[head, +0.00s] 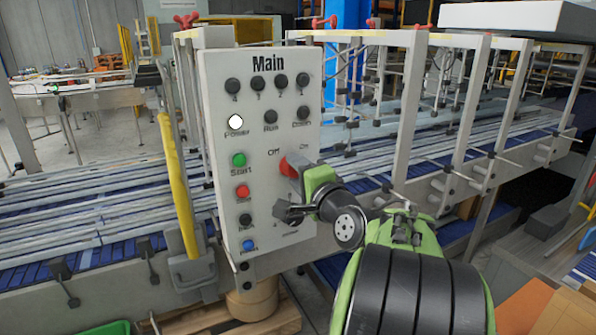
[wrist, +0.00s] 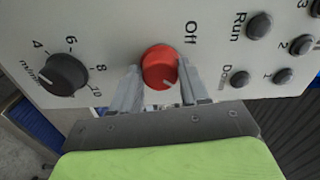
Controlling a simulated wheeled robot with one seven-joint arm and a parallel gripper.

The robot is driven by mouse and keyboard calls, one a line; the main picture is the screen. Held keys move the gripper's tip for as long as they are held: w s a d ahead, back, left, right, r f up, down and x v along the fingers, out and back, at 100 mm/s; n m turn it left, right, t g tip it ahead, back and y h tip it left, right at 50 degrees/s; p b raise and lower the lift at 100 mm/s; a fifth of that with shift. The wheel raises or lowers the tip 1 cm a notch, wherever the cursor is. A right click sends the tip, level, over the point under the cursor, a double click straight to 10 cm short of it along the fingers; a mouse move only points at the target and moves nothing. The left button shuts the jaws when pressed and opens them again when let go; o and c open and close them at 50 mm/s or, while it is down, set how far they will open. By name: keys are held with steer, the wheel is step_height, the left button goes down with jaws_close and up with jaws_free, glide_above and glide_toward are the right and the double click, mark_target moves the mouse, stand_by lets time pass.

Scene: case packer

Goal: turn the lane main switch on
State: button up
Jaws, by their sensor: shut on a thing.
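The lane main switch is a red rotary knob (head: 286,166) on the white "Main" panel (head: 217,85), between the "Off" and "On" labels. In the wrist view, the red knob (wrist: 159,66) sits between the two grey fingers of my gripper (wrist: 158,86), one on each side. My gripper is shut on it. A small pale mark shows near the knob's lower edge there, but its exact setting is hard to read. "Off" is readable beside the knob in the wrist view; "On" is hidden there. In the head view, my gripper and wrist cover the panel's lower right.
A white Power lamp (head: 236,121) and green (head: 239,159), red (head: 242,191) and blue (head: 249,244) buttons line the panel's left. A black numbered dial (wrist: 63,74) is near my fingers. A yellow post (head: 178,190) and conveyor lane (head: 95,210) flank the panel.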

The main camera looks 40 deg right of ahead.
steer(key=shift+m, duration=0.6)
steer(key=o, duration=1.1)
steer(key=shift+c, duration=0.2)
steer(key=b+v, duration=0.3)
steer(key=v, duration=1.3)
steer(key=shift+b, duration=0.35)
steer(key=shift+w, duration=0.15)
